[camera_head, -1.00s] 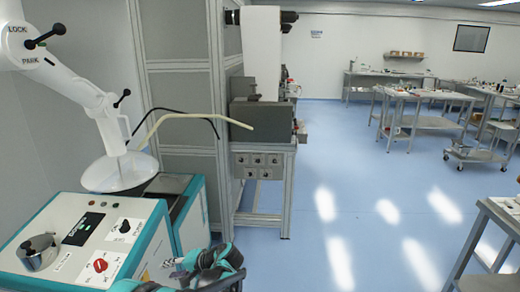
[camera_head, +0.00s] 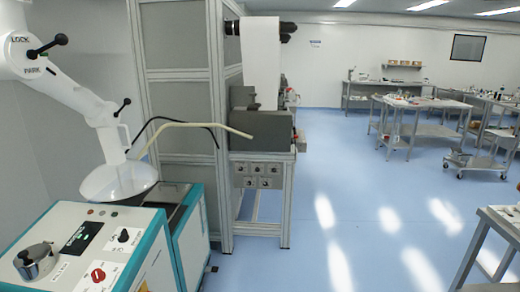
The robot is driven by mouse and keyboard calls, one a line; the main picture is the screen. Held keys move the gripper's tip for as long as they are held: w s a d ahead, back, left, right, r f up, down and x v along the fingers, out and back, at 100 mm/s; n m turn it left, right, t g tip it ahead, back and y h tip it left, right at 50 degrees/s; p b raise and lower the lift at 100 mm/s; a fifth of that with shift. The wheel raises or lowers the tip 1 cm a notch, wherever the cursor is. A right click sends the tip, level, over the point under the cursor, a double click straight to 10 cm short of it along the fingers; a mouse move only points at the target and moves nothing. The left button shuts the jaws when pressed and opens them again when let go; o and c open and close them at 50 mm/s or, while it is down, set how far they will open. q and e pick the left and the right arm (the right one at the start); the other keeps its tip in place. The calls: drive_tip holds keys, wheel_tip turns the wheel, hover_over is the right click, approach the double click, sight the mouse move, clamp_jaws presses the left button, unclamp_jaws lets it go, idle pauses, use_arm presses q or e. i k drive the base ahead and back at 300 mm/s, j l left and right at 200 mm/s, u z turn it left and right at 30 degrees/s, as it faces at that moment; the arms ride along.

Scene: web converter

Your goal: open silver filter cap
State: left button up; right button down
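The silver filter cap (camera_head: 36,261) sits on the top panel of the white and teal machine (camera_head: 140,218) at the lower left. It is a round metal lid with a dark knob or handle on top, and it looks closed. Neither of my grippers shows in the head view now, so I cannot see where they are relative to the cap.
The machine's panel carries a small display (camera_head: 81,238), a red knob (camera_head: 98,275) and a black knob (camera_head: 123,235). A white extraction arm and hood (camera_head: 119,180) hang behind it. A grey cabinet (camera_head: 180,100) stands behind. Open blue floor (camera_head: 310,215) lies to the right.

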sight(31, 257)
drive_tip(key=u, duration=1.7)
